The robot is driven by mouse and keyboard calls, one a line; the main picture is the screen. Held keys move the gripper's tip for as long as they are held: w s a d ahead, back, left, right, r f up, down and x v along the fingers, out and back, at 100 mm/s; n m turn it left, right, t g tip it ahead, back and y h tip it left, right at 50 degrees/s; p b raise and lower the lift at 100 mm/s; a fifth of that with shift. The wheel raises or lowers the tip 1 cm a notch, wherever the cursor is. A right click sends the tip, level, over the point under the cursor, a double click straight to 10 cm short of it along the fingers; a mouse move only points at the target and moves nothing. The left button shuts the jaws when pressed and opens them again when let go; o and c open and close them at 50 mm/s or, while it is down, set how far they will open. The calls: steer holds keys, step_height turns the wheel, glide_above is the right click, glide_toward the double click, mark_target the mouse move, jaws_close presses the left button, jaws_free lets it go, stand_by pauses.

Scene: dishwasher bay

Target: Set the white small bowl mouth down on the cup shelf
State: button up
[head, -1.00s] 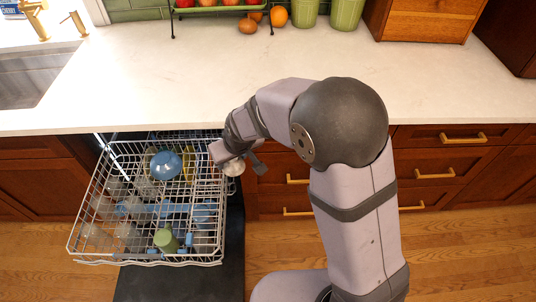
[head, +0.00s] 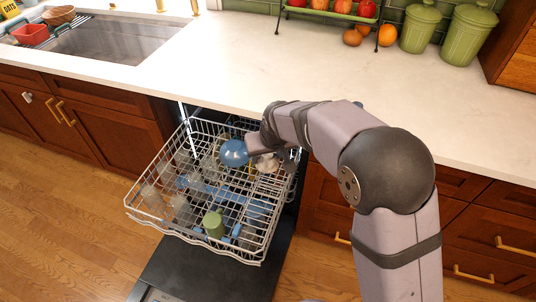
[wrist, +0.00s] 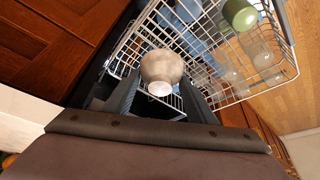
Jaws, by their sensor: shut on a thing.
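My gripper (wrist: 158,102) is shut on the white small bowl (wrist: 162,67), with a finger on either side of it. The bowl looks greyish-white; its pale foot faces the wrist camera and its mouth points away. In the head view the bowl (head: 266,162) shows partly behind my gripper (head: 272,153), above the back right part of the dishwasher rack (head: 195,247). Whether it touches the rack is unclear. I cannot make out for certain which part of the rack is the cup shelf.
The pulled-out rack holds a blue bowl (head: 233,152) just left of my gripper, a green cup (head: 213,224) at the front and several clear glasses at the left. The counter (head: 240,60) overhangs the rack's back. Wooden drawers (head: 325,205) stand to the right.

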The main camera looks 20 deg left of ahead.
step_height(320, 180, down, 9)
steer(key=b, duration=0.7)
steer(key=shift+f+b, duration=1.55)
steer(key=shift+f, duration=1)
steer(key=shift+f+b, duration=0.35)
steer(key=shift+f, duration=0.35)
steer(key=o, duration=1.1)
steer(key=shift+d, duration=0.1)
steer(key=shift+s, duration=0.15)
steer(key=shift+s+r, duration=0.1)
steer(key=shift+r, duration=0.25)
steer(key=shift+d+v, duration=0.1)
steer(key=shift+v, duration=1.6)
steer(key=shift+d+v, duration=0.15)
steer(key=shift+v, duration=1.55)
